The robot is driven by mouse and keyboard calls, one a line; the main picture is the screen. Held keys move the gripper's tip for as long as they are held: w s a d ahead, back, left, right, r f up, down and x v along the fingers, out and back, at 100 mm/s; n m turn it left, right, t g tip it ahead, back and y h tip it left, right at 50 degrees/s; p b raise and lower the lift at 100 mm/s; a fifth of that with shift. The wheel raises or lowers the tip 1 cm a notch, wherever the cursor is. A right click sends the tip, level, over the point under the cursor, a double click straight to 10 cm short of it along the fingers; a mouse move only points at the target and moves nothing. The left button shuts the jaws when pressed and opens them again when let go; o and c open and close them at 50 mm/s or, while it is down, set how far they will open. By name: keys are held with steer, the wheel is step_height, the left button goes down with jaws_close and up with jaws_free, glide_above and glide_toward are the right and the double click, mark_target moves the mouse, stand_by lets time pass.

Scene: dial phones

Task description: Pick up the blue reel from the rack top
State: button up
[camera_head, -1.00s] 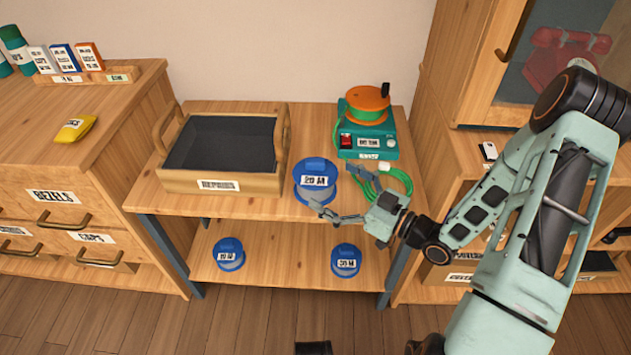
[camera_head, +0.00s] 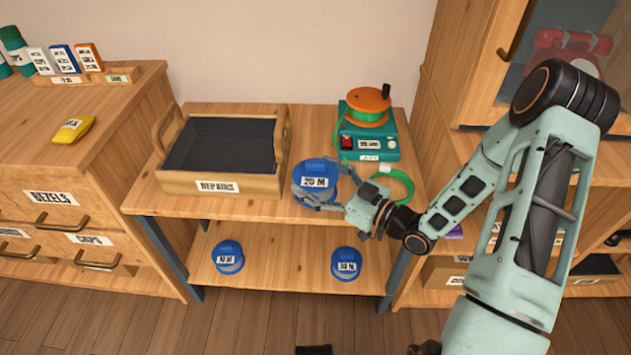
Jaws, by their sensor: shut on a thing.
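A blue reel (camera_head: 315,177) labelled "20 M" stands on the rack top (camera_head: 250,206), between the wooden crate and the winding machine. My gripper (camera_head: 318,192) reaches in from the right, its fingers at the reel's lower front and sides. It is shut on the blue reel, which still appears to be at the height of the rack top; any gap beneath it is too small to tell. The fingers hide part of its lower edge.
A crate labelled "REPAIRS" (camera_head: 218,186) stands left of the reel. A teal winder with an orange spool (camera_head: 368,130) and a green coil (camera_head: 400,185) are to the right. Two blue reels (camera_head: 228,257) (camera_head: 346,263) stand on the lower shelf. A drawer cabinet (camera_head: 55,200) is at left.

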steer(key=c, duration=0.5)
steer(key=shift+c, duration=0.4)
steer(key=shift+r, duration=0.15)
